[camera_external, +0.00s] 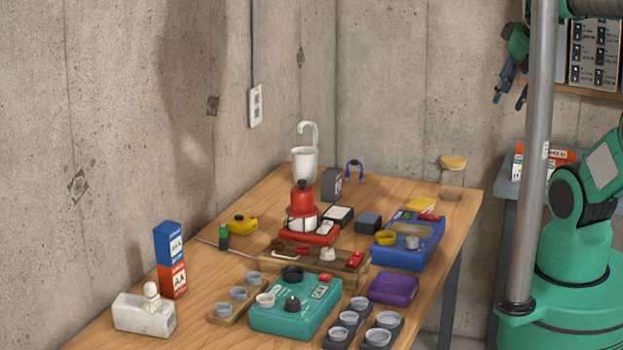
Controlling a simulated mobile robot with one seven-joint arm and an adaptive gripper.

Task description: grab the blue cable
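The blue cable (348,171) is a small arched loop with darker ends, standing near the back of the wooden table. It is just right of a dark grey box (332,185). My gripper (509,100) hangs at the upper right, partly cut off by the grey pole in front of my arm. It is high and well to the right of the cable, away from the table. Its dark fingers point down with a gap between them, and nothing shows in it.
The wooden table (222,282) is crowded at the front and middle with a teal device (272,318), a blue device (422,252) and several cups. A white mug (304,165) stands left of the cable. A glass jar (452,182) stands at the back right corner. Bare wood lies right of the cable.

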